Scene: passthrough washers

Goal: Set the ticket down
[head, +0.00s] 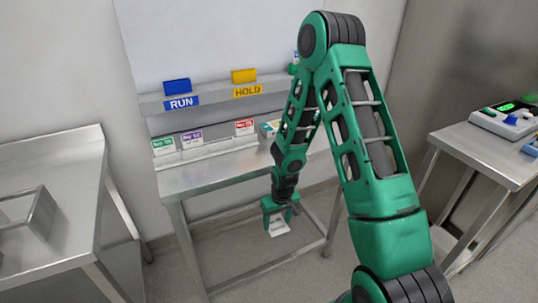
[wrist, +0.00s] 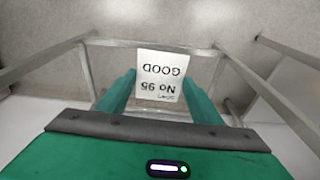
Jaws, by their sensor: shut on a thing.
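The ticket (wrist: 163,75) is a white card that reads "No 95" and "GOOD", upside down in the wrist view. In the head view the ticket (head: 279,228) hangs below my gripper (head: 279,213), in front of the steel table (head: 215,177) and lower than its top. My gripper (wrist: 160,92) is shut on the ticket, with a green finger on each side of it. The ticket is clear of any surface in the wrist view, with floor and table legs beyond it.
The table's back ledge carries a blue RUN sign (head: 181,102) and a yellow HOLD sign (head: 248,91). Green (head: 163,144), purple (head: 192,137) and red (head: 244,127) labelled cards stand below. Steel tables stand left (head: 50,150) and right (head: 480,150). My arm hides part of the table's right end.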

